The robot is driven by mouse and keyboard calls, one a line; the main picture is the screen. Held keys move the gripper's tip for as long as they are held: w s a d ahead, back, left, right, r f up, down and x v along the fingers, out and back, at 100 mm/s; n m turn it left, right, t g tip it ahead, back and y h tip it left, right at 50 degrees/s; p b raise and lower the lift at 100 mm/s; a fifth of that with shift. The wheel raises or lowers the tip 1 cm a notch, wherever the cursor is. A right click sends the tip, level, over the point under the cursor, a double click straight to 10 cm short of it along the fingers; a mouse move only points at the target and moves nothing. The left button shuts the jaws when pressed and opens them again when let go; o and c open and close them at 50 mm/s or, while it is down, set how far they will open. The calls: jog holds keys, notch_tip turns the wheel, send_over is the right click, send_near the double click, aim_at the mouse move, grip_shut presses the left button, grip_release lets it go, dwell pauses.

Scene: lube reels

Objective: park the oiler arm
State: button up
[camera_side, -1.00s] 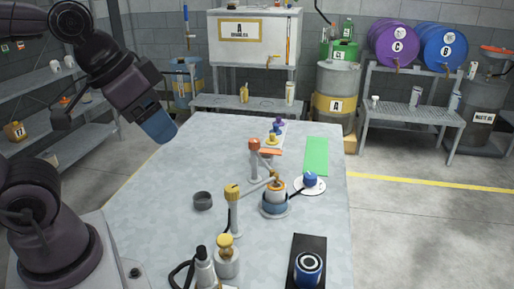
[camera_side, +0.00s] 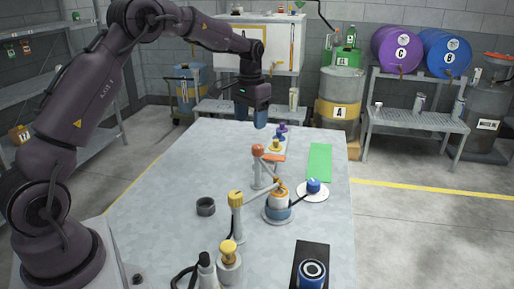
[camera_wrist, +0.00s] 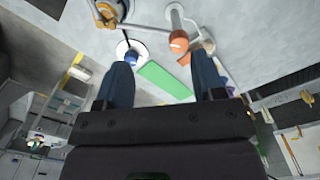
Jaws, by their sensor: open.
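A reel-like unit (camera_side: 278,212), with an orange-and-white body, blue lower part and brass top, stands mid-table. A grey arm (camera_side: 258,193) runs from a yellow-capped post (camera_side: 237,220) to its top. A second post with an orange-red cap (camera_side: 257,152) stands behind it, with a grey link beside it. Which of these is the oiler arm is unclear. The orange cap (camera_wrist: 179,42) and a grey bar (camera_wrist: 146,30) also show in the wrist view. My gripper (camera_side: 261,117) hangs above the table's far end, open and empty; its fingers (camera_wrist: 162,60) are apart in the wrist view.
A blue knob on a white disc (camera_side: 313,188), a green strip (camera_side: 319,163) and purple, blue and yellow knobs (camera_side: 281,131) stand near the posts. A dark ring (camera_side: 206,206) lies left. The left of the table is clear.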

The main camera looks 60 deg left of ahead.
aim_at(257, 146)
jog(key=w+a+m, duration=0.1)
jog(key=w+a, duration=0.2)
jog(key=w, duration=0.1)
jog(key=f, duration=1.2)
jog(key=shift+a, duration=0.2)
grip_shut()
